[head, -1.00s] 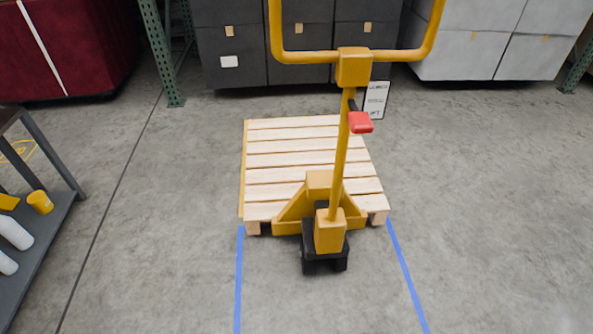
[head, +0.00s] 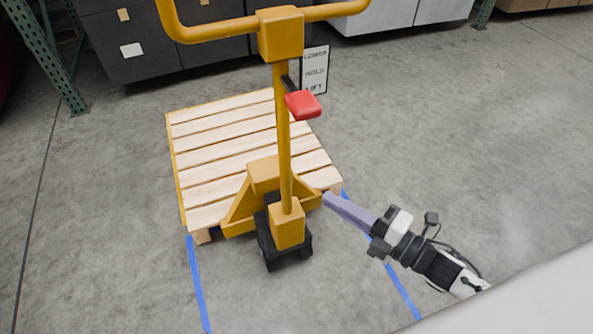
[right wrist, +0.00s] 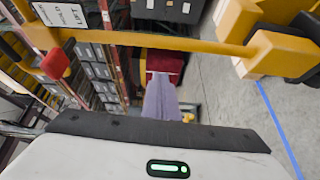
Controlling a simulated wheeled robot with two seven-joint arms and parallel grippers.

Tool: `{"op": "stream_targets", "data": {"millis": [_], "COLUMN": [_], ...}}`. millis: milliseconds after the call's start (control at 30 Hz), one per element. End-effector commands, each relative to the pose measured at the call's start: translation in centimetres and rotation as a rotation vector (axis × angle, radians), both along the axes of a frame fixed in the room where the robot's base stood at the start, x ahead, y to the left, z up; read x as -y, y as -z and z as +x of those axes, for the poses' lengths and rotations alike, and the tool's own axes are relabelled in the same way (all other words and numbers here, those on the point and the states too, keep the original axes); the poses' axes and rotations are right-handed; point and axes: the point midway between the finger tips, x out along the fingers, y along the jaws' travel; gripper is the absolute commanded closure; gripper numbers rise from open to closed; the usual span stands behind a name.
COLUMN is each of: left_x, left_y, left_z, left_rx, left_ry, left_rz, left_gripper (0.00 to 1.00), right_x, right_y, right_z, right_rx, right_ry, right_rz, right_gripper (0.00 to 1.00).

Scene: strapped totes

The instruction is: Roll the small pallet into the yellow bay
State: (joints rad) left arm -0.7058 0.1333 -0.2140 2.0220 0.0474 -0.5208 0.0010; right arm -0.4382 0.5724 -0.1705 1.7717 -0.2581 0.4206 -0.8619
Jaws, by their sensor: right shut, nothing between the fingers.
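The small wooden pallet (head: 205,145) lies on the concrete floor in the head view, with the yellow pallet jack (head: 287,225) at its near end. The jack's handle stands upright, with a red lever (head: 303,105) and a sign reading LOWER, HOLD, LIFT (head: 315,70). My right gripper (head: 328,200) is shut and empty, its fingertips right of the jack's base in the picture; I cannot tell whether they touch it. In the right wrist view the shut fingers (right wrist: 160,100) point past the yellow handle bar (right wrist: 160,42). The yellow bay is not clearly in view. My left gripper is not in view.
Blue floor lines (head: 198,285) run toward me from the pallet's near corners. Dark boxes (head: 135,40) and a green rack post (head: 50,55) stand behind it, with light grey boxes (head: 390,12) farther right. The floor to the right is open.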

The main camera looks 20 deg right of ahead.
Motion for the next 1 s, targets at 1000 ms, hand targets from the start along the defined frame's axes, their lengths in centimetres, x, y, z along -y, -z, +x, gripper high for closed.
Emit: {"op": "stream_targets", "data": {"millis": [1000], "left_x": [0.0], "left_y": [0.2], "left_z": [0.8], "left_rx": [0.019], "left_ry": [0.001], "left_rz": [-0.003], "left_gripper": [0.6], "right_x": [-4.4], "right_y": [-0.3], "right_z": [12.3], "right_rx": [0.036], "right_ry": [-0.023], "right_rz": [-0.031], "right_gripper": [1.0]}}
